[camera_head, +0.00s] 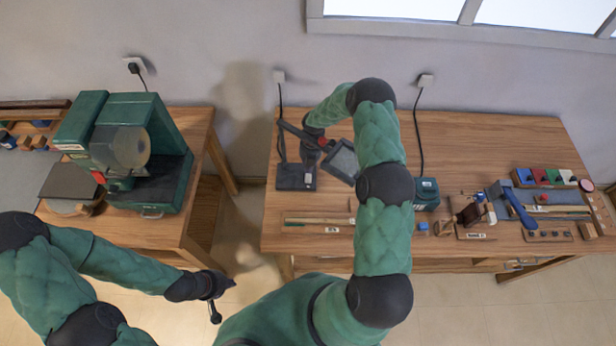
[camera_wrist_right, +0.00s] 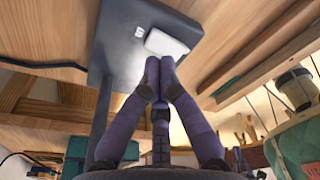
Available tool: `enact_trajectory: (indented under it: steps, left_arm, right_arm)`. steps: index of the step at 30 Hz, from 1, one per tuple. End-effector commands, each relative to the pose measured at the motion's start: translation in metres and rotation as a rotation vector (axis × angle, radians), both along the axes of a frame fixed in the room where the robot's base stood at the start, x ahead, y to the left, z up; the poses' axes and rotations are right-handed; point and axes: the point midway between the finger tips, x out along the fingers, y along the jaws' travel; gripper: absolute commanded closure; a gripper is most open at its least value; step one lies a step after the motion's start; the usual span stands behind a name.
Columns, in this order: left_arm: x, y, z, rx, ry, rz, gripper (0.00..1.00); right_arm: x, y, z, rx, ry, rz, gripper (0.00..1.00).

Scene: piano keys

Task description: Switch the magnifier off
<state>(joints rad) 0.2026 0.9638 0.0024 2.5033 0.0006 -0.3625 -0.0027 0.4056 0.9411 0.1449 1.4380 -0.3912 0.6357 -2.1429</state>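The magnifier stands on the right-hand table in the head view, with a dark flat base (camera_head: 290,182) and a square framed lens (camera_head: 344,162). In the right wrist view, its dark grey base (camera_wrist_right: 118,48) carries a pale rocker switch (camera_wrist_right: 168,42) with a small white mark beside it. My right gripper (camera_wrist_right: 165,62) is shut and empty, its fingertips together at the switch's near edge. I cannot tell whether they press it. My left gripper (camera_head: 226,298) is open and empty, in front of the gap between the tables.
A green machine (camera_head: 158,185) stands on the left table. On the right table, a green box (camera_head: 426,193) with a cable stands right of the magnifier, and tools and blocks lie further right. Flat sticks (camera_head: 310,221) lie near the front edge.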

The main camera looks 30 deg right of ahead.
Motion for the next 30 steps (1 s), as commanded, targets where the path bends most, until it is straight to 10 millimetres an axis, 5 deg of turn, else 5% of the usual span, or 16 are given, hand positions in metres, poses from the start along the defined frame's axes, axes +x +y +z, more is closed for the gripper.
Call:
enact_trajectory:
  steps: [15, 30]
  left_arm:
    - [0.0, 0.0, 0.016, 0.0, 0.0, 0.0, 1.0]
    - [0.0, 0.0, 0.017, 0.0, 0.0, 0.0, 1.0]
  right_arm:
    - [0.001, 0.0, 0.037, -0.001, -0.003, 0.0, 1.0]
    - [0.0, 0.0, 0.042, 0.0, -0.001, 0.0, 1.0]
